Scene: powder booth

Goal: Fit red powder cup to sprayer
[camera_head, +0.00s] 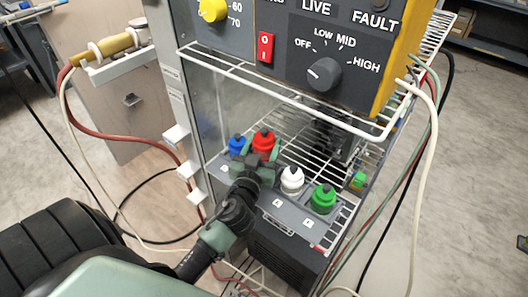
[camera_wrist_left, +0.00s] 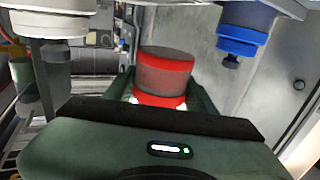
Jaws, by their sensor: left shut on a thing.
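The red powder cup (camera_head: 263,141) is at the back of the cup rack in the head view, between the blue and white cups. My left gripper (camera_head: 259,164) is shut on it, coming from the front. In the left wrist view the red cup (camera_wrist_left: 165,75) sits between the two dark green fingers (camera_wrist_left: 160,97). There its far end looks free of the rack, with a gap; the head view hides its lower part. A yellow sprayer (camera_head: 112,45) lies on a white holder at the upper left, apart from the gripper. My right gripper is not in view.
A blue cup (camera_head: 237,146), a white cup (camera_head: 292,180) and a green cup (camera_head: 323,198) stand close by on the grey rack (camera_head: 283,215). A white wire shelf (camera_head: 290,82) and control panel (camera_head: 335,45) overhang them. Hoses (camera_head: 150,138) hang at left and right.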

